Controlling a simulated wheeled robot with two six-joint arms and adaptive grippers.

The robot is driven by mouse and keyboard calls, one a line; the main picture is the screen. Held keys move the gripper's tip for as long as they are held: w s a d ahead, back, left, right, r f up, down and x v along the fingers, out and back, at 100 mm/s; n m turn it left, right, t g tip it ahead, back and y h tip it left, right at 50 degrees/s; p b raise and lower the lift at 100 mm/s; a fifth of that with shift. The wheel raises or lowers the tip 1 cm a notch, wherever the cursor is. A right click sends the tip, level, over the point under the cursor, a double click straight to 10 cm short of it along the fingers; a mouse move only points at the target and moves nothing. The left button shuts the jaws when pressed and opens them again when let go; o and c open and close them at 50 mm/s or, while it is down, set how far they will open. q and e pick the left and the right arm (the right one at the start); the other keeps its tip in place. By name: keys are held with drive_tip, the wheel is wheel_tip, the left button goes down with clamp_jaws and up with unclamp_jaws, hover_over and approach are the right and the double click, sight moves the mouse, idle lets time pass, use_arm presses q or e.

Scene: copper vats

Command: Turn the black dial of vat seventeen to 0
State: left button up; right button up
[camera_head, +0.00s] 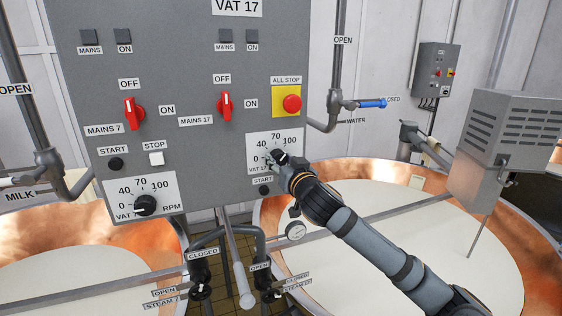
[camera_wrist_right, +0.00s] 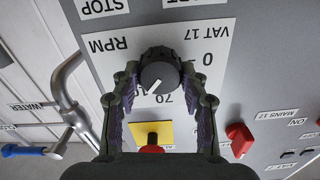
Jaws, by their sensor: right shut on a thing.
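The black dial of vat 17 (camera_head: 279,157) is on the grey control panel (camera_head: 190,60), on a white scale plate (camera_head: 288,141) marked 0, 40, 70 and 100. In the right wrist view, the scene is upside down and the dial (camera_wrist_right: 160,72) has a white pointer directed near 70, slightly toward the RPM side. My right gripper (camera_head: 285,166) reaches the dial from the lower right. My left gripper is out of view.
A yellow-backed red all-stop button (camera_head: 291,103) sits just above the dial. A red mains 17 switch (camera_head: 226,106) is up and left. Vat 7's black dial (camera_head: 145,205) is lower left. A blue-handled water valve (camera_head: 372,103) is to the right. Copper vats (camera_head: 340,170) stand below.

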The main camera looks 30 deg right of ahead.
drive_tip(key=n+p, duration=0.1)
drive_tip(key=n, duration=0.5)
drive_tip(key=n+p, duration=0.1)
drive_tip(key=n, duration=0.6)
drive_tip(key=shift+a+p, duration=0.1)
drive_tip(key=shift+p, duration=0.3)
drive_tip(key=n, duration=0.6)
drive_tip(key=shift+f+n, duration=0.1)
drive_tip(key=shift+n, duration=0.2)
drive_tip(key=n, duration=0.6)
drive_tip(key=shift+f, duration=0.1)
drive_tip(key=shift+n, duration=0.4)
drive_tip(key=o, duration=1.1)
drive_tip(key=shift+o, duration=0.2)
